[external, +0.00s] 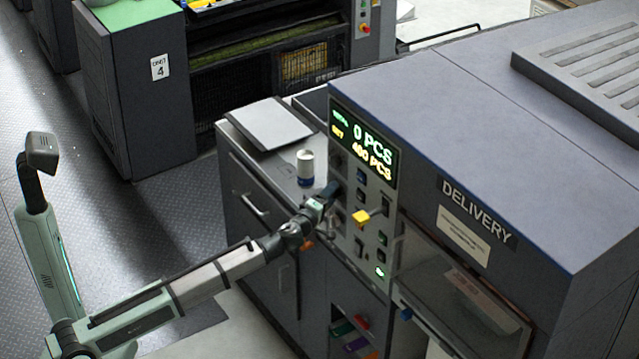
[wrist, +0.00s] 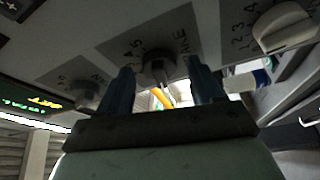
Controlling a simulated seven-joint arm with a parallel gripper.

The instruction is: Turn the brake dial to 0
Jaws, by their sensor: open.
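A dark round dial (wrist: 158,67) sits on a grey scale plate in the wrist view, with numbers around it and a partly hidden label ending in what looks like "KE". This fits the brake dial, but its setting is not readable. My gripper (wrist: 161,72) is open, with one dark finger on each side of this dial. I cannot tell whether the fingers touch it. In the external view my gripper (external: 327,198) is at the left part of the control panel (external: 371,235) and hides the dial there.
A white dial (wrist: 285,28) and another dial (wrist: 86,95) flank the middle one. A yellow-ended lever (external: 364,216) sticks out right of my gripper. A lit display (external: 362,145) is above. A white-topped can (external: 305,167) stands on the side counter (external: 285,177).

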